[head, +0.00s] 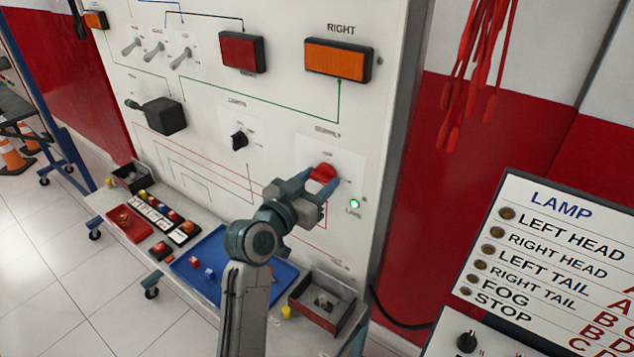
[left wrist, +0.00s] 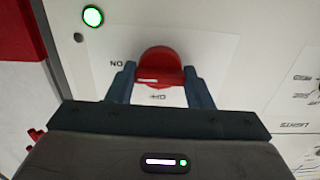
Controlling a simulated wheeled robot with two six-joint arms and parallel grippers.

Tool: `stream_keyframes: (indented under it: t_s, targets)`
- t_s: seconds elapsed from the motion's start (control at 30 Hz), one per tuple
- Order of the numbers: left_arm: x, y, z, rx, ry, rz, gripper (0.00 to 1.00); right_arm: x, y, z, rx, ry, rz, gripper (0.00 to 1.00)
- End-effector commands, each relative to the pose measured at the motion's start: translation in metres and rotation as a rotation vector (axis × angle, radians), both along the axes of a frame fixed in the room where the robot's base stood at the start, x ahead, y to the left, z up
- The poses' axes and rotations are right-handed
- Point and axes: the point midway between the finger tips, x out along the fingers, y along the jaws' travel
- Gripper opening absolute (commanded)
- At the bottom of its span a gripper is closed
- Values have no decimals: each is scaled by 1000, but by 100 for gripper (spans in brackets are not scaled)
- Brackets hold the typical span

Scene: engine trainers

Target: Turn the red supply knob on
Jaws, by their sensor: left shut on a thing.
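The red supply knob (head: 322,172) is on the right part of the upright white panel, under the SUPPLY label. My left gripper (head: 312,187) reaches it from below and is shut on it. In the left wrist view the red knob (left wrist: 160,68) sits between the two fingers (left wrist: 161,88), its bar lying crosswise. The knob's white mark points left, toward the ON label; the OFF label is below it. The green lamp beside it (head: 354,204) is lit, and the lit green lamp (left wrist: 93,16) also shows in the left wrist view. My right gripper is not seen.
A black lamps knob (head: 239,140) and a black box (head: 163,116) are left of the supply knob. A blue tray (head: 285,277) and an open metal box (head: 298,291) stand on the ledge below. A lamp chart board (head: 545,225) stands at right. Red leads (head: 474,75) hang above it.

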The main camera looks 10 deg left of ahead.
Motion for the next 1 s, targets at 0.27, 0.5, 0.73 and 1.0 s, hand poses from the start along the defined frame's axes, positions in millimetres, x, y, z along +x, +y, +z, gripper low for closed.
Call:
stream_keyframes:
  t_s: [0.27,0.5,0.73,1.0]
  targets:
    - [0,0,-1,3,2,0,52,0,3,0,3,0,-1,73]
    - [0,0,-1,2,1,0,68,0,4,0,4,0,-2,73]
    - [-7,3,-2,1,1,1,68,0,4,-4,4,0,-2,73]
    - [-53,22,-4,5,0,1,68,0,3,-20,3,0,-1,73]
